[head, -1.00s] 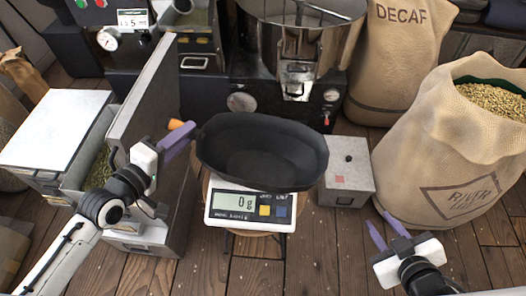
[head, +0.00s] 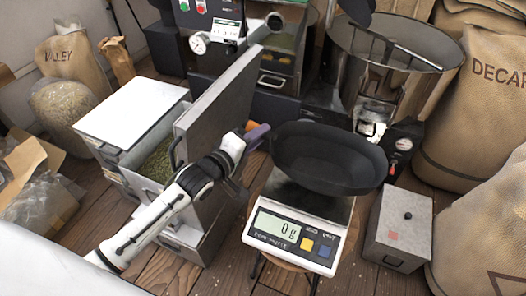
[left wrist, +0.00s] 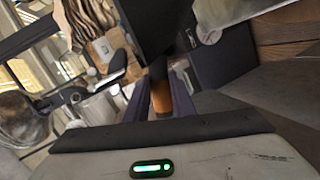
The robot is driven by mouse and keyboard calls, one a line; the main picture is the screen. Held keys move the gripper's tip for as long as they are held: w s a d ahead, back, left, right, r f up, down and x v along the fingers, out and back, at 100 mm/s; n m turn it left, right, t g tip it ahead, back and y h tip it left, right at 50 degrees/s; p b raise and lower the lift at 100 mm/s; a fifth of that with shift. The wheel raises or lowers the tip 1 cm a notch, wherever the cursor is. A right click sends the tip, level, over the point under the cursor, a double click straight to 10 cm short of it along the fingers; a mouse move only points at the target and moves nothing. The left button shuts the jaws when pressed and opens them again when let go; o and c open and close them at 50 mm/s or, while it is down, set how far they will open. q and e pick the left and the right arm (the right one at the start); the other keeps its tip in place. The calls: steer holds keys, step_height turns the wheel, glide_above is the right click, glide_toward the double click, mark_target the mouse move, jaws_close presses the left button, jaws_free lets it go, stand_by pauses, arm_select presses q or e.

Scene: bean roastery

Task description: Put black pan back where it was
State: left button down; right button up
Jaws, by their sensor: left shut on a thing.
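The black pan (head: 328,158) is a wide, dark, shallow vessel, seen in the head view over the back of the scale (head: 295,235). The scale's display reads 0 g and the front of its plate shows bare, so the pan appears held above it. My left gripper (head: 258,135) is at the pan's left side, shut on its handle. In the left wrist view the purple fingers (left wrist: 160,100) close around an orange handle part (left wrist: 160,92).
A grey box with a knob (head: 398,228) stands right of the scale. An upright grey panel (head: 220,100) and a white-topped bin (head: 130,115) are at left, close to my left arm. The roaster's steel drum (head: 395,60) is behind. Sacks stand at right.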

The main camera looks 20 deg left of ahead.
arm_select(q)
step_height(320, 180, down, 4)
steer(key=shift+f+b, duration=0.1)
steer(key=shift+b, duration=0.5)
steer(key=shift+f, duration=0.1)
steer(key=c, duration=1.5)
jaws_free()
